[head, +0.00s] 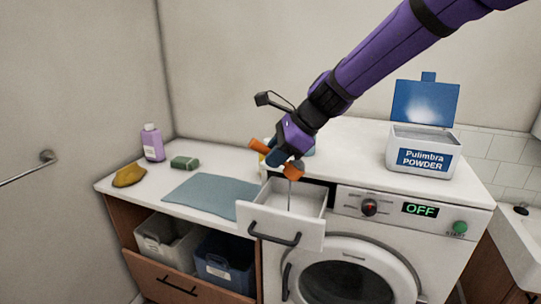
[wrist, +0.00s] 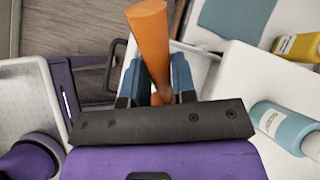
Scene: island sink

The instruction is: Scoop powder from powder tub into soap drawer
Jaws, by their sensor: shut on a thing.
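The orange scoop shows as an orange handle (head: 260,146) in the head view and as an orange rod (wrist: 149,28) in the wrist view. My gripper (head: 282,158) is shut on it, above the open soap drawer (head: 312,203). In the wrist view my gripper's fingers (wrist: 158,85) sit on both sides of the orange handle. The scoop's bowl and any powder in it cannot be made out. The white soap drawer is pulled out of the washing machine. The powder tub (head: 421,161), labelled Pulimbra POWDER, stands on the machine top with its blue lid up.
The washing machine (head: 388,208) shows OFF, with a knob and a green start button. A blue-grey mat (head: 205,192), green sponge (head: 185,162), yellow cloth (head: 129,176) and lilac bottle (head: 152,143) lie left. A blue bottle (wrist: 284,127) and yellow container (wrist: 296,47) stand near my gripper.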

